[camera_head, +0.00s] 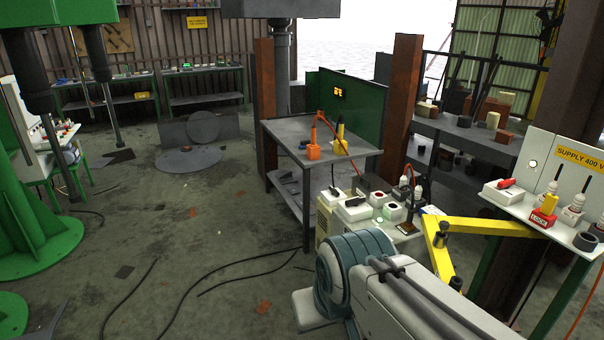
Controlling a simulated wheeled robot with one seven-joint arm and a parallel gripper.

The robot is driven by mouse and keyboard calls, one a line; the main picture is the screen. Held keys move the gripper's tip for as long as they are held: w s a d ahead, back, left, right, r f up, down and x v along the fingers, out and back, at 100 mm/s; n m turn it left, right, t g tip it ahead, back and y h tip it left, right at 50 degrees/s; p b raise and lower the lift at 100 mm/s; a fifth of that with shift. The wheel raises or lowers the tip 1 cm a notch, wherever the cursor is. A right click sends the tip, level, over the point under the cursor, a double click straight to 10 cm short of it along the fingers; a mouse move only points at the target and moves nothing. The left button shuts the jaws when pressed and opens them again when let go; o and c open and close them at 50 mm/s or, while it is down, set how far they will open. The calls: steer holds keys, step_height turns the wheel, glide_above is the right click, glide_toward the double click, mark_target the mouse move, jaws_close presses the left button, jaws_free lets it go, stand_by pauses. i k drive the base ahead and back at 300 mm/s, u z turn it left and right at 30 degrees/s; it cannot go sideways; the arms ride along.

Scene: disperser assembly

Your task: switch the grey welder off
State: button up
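A pale box-shaped unit (325,222) with a slotted side stands on the floor right of the grey work table. It may be the grey welder, but its colour looks beige and I cannot be sure. My arm fills the bottom middle and right, in front of the unit's lower part. My gripper is not in view.
The grey work table (285,128) has a green back screen (362,108), an orange stand and a yellow one. A supply panel (572,165) with a switch shelf is at right. A yellow jointed bar (485,227) crosses beside my arm. Cables lie on the open floor at left.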

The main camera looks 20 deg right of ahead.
mark_target(354, 202)
steer(key=i, duration=3.55)
steer(key=z, duration=3)
steer(key=i, duration=0.2)
steer(key=u, duration=0.2)
